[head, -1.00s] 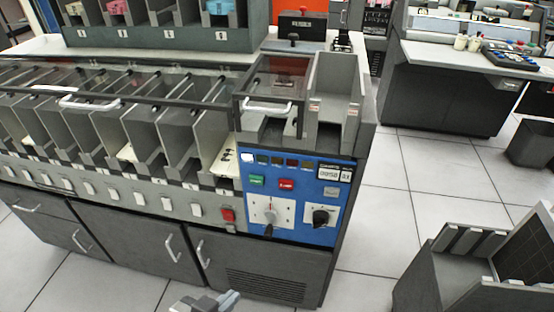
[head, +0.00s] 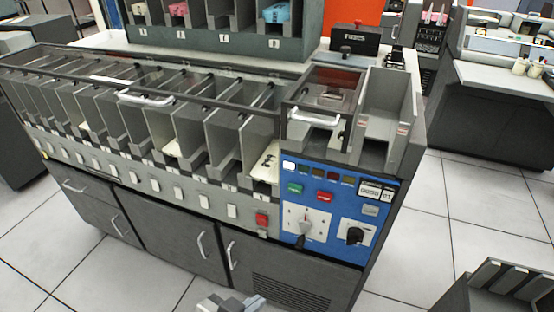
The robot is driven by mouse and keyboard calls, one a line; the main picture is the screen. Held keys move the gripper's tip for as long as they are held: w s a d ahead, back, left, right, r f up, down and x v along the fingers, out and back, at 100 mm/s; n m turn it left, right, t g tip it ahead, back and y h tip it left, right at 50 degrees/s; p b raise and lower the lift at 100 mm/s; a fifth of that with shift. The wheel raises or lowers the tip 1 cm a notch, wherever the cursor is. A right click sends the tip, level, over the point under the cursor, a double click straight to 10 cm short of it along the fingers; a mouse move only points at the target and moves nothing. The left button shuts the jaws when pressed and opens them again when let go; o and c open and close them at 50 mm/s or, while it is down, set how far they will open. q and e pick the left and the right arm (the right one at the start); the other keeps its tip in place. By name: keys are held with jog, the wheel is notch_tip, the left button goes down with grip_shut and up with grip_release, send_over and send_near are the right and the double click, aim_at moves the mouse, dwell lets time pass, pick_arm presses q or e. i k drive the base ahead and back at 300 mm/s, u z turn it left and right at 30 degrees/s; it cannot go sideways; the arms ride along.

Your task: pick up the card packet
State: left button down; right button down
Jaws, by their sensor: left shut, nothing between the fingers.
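Cream cards (head: 264,167) stand in the sorter's rightmost pocket, beside the blue control panel, with small dark marks on their face. Other cream cards (head: 172,147) show lower in a pocket further left. In the rack behind stand a pink packet (head: 178,10), a blue packet (head: 277,12) and a cream one (head: 139,9). I cannot tell which of these is the card packet. My left gripper (head: 240,303) shows at the bottom edge, partly cut off, shut and empty, in front of the sorter's cabinet doors and well apart from all cards. My right gripper is not in view.
The card sorter (head: 145,190) fills the middle, with walls between its pockets and a glazed lid with a handle (head: 315,118) at right. An empty upright feed hopper (head: 385,125) stands beside it. Tiled floor (head: 480,190) is clear at right.

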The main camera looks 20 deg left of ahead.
aim_at(265, 169)
jog(key=z, duration=3.2)
jog(key=k, duration=1.95)
jog(key=u, duration=2.5)
jog(key=i, duration=0.5)
jog(key=z, duration=0.05)
